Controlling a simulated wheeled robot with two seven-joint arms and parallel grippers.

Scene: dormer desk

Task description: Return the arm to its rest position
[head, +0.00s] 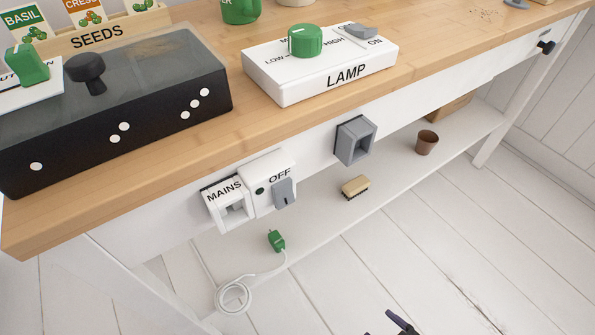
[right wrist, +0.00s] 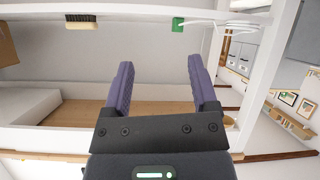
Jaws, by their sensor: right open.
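My right gripper (right wrist: 162,72) is open in the right wrist view. Its two purple fingers stand apart with nothing between them. In the head view only a small purple and black part of my right gripper (head: 401,323) shows at the bottom edge, over the floor and apart from the desk. My left gripper is not in view.
The wooden desk (head: 200,150) carries a white lamp box (head: 330,80) and a black box (head: 120,125). A mains socket (head: 232,208) and a grey holder (head: 355,140) are on its front. The low shelf holds a green plug (head: 276,240), brush (head: 355,187) and pot (head: 427,142).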

